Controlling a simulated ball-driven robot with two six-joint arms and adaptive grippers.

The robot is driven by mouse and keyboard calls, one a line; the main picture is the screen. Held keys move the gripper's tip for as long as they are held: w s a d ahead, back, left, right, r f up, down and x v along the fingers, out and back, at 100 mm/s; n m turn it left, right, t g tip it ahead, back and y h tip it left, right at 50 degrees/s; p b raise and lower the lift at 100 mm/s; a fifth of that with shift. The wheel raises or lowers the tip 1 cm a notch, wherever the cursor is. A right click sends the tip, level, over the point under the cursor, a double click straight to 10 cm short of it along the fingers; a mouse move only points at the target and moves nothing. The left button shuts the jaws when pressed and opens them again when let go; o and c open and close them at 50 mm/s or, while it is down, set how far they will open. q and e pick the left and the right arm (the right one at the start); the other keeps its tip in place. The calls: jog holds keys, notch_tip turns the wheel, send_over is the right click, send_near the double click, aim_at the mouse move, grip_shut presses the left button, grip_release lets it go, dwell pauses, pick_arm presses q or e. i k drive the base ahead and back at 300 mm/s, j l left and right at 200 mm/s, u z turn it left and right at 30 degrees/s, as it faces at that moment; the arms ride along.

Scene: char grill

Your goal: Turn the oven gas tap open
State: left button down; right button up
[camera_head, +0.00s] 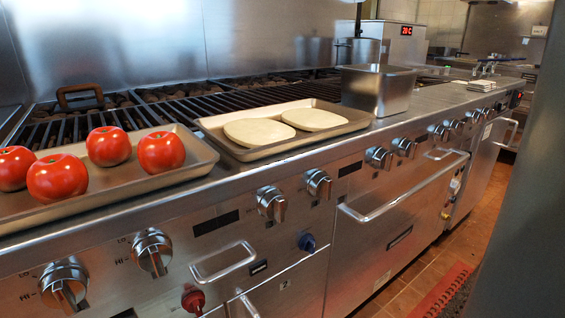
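The front panel of the grill range carries a row of silver knobs, among them two at the left (64,285) and (152,251), and two in the middle (271,203) and (319,183). Lower down are a red knob (193,300) and a dark blue knob (306,242). A small yellow part (446,213) shows farther right by the oven door (398,238). I cannot tell which of these is the oven gas tap, or whether it is open. Neither of my grippers is in view.
A tray (187,187) with tomatoes (58,178) and a tray (285,147) with flat round breads (258,132) lie on the grill's front edge. A steel container (377,90) stands behind. Handles (224,262) and (400,191) stick out from the front. A red mat (442,291) lies on the tiled floor.

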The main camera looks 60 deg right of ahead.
aim_at(447, 217)
jog(key=z, duration=2.95)
jog(key=i+l+u, duration=0.15)
jog(key=u, duration=0.6)
jog(key=i+l+u, duration=0.2)
jog(key=l, duration=0.15)
jog(key=i+l+u, duration=0.15)
jog(key=l, duration=0.2)
jog(key=i+l+u, duration=0.2)
jog(key=l, duration=0.2)
jog(key=i+l+u, duration=0.2)
jog(key=l, duration=0.2)
jog(key=i+l, duration=0.1)
jog(key=l, duration=0.35)
jog(key=i+l, duration=0.15)
jog(key=l, duration=0.35)
jog(key=i+l, duration=0.1)
jog(key=l, duration=0.35)
jog(key=i+l+u, duration=0.1)
jog(key=l, duration=0.4)
jog(key=i+l, duration=0.1)
jog(key=l, duration=0.35)
